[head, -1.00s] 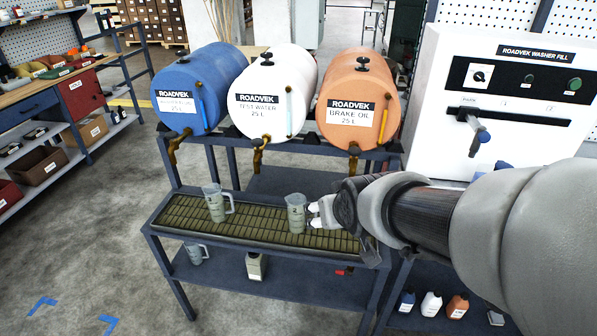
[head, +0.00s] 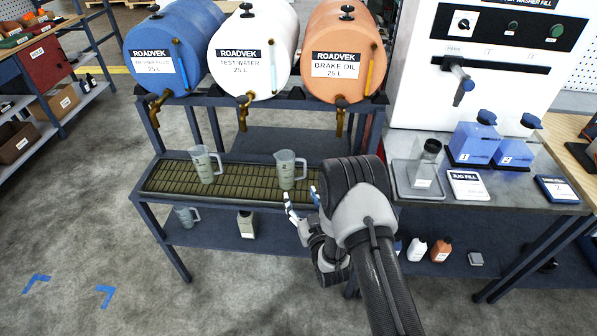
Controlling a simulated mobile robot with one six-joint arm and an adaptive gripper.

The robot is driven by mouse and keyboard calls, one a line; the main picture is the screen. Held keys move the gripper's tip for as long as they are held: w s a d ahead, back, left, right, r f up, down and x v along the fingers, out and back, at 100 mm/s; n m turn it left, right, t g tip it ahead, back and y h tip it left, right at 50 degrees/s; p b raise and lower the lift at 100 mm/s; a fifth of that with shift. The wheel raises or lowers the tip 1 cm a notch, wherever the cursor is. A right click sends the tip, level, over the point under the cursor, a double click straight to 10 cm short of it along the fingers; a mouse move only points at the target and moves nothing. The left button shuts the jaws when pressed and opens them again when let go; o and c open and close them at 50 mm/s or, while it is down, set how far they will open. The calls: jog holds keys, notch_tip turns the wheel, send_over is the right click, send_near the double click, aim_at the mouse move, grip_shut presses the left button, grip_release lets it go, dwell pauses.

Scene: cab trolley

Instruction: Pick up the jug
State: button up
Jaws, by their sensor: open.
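Two translucent grey measuring jugs stand upright on the slatted drip tray (head: 240,188) of the dark stand. The right jug (head: 286,171) is under the white and orange drums, its handle to the right. The left jug (head: 204,164) is under the blue and white drums. A third jug (head: 186,216) sits on the shelf below. My gripper (head: 300,201) is open and empty, in front of the tray's front edge, just below and right of the right jug in the picture. It appears apart from the jug.
Blue (head: 172,50), white (head: 252,45) and orange (head: 340,50) drums with brass taps overhang the tray. A washer fill machine (head: 450,75) and blue-capped containers (head: 474,140) stand at the right. Bottles (head: 440,250) stand on the lower shelf. Floor at the left is clear.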

aim_at(288, 172)
jog(key=shift+t, duration=0.3)
jog(key=b+x, duration=0.1)
jog(key=x, duration=0.2)
jog(key=f+b+x, duration=0.1)
jog(key=x, duration=0.6)
jog(key=shift+w+a+f+b, duration=0.25)
jog(key=shift+w+f+b, duration=0.1)
jog(key=shift+b, duration=0.05)
jog(key=x, duration=0.1)
jog(key=b+x, duration=0.1)
jog(key=x, duration=0.1)
jog(key=b+x, duration=0.1)
jog(key=x, duration=0.1)
jog(key=shift+f, duration=0.25)
jog(key=shift+w+r, duration=0.1)
jog(key=shift+c, duration=0.5)
jog(key=c, duration=0.7)
